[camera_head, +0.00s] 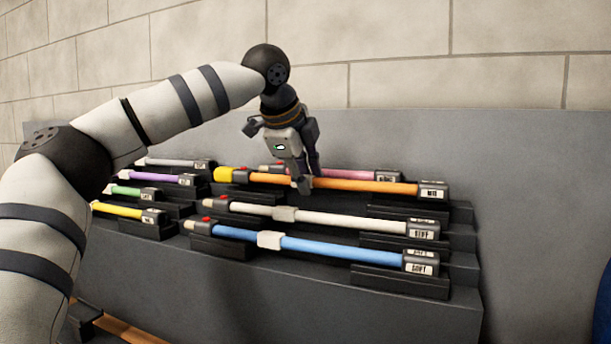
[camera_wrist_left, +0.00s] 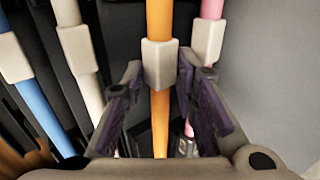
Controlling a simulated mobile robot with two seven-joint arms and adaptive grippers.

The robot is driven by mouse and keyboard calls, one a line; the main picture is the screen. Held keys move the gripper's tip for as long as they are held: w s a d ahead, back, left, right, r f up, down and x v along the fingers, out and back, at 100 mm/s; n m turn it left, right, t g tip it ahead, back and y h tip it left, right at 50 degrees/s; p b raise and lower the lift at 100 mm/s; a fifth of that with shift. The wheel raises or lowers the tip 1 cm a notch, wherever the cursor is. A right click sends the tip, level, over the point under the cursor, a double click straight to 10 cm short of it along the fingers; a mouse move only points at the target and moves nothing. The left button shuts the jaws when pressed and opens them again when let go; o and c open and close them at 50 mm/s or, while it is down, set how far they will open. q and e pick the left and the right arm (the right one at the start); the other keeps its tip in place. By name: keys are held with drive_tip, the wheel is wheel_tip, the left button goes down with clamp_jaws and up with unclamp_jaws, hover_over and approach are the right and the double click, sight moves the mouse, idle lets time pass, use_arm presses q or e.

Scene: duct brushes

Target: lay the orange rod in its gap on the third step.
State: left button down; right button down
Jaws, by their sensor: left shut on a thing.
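The orange rod (camera_head: 360,185) has a yellow tip at its left end and a dark labelled block at its right end. It runs across the third step, between the white rod (camera_head: 345,219) in front and the pink rod (camera_head: 350,174) behind. Its right end shows a little above a black cradle (camera_head: 405,213). My left gripper (camera_head: 304,184) is shut on the orange rod from above, near mid-length. In the left wrist view, the orange rod (camera_wrist_left: 159,20) and its pale collar pass between the fingers (camera_wrist_left: 158,105). The left cradle of the third step is mostly hidden. My right gripper is out of view.
The blue rod (camera_head: 330,248) lies on the front step. Shorter yellow (camera_head: 118,210), green (camera_head: 125,191), purple (camera_head: 155,178) and grey (camera_head: 172,162) rods lie at the left. The grey stepped rack (camera_head: 300,290) stands before a block wall. Neighbouring rods leave narrow side room.

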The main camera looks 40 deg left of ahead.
use_arm(q)
drive_tip(key=shift+f, duration=1)
drive_tip(key=c, duration=1.2)
unclamp_jaws()
